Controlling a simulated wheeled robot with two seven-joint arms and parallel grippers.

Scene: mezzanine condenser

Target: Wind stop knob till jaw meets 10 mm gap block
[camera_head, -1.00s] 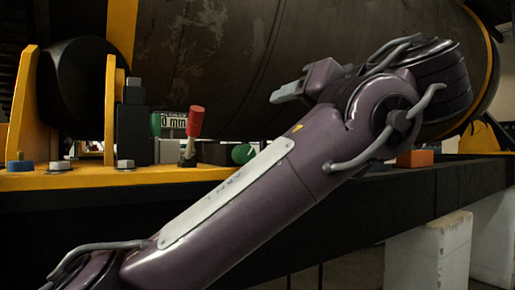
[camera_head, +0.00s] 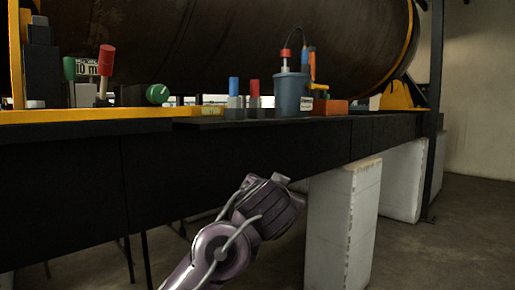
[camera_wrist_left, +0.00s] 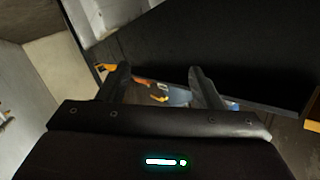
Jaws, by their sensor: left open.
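The green round knob (camera_head: 157,94) with a white mark stands on the yellow-edged bench at the left of the head view. Left of it are a red-handled lever (camera_head: 106,60) and a block labelled "10 m" (camera_head: 87,69), partly hidden by the lever. The jaw is not clearly distinguishable. My left gripper (camera_head: 284,181) is low in front of the dark beam, right of and below the knob, largely hidden by its own wrist. In the left wrist view its two fingers (camera_wrist_left: 160,76) are apart with nothing between them. My right gripper is not in view.
A blue bucket (camera_head: 292,97) holding tools, an orange block (camera_head: 328,107) and blue- and red-topped items stand on the bench right of the knob. The dark beam (camera_head: 200,160) runs along the front. White piers (camera_head: 343,225) stand below. A big cylinder (camera_head: 240,45) fills the back.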

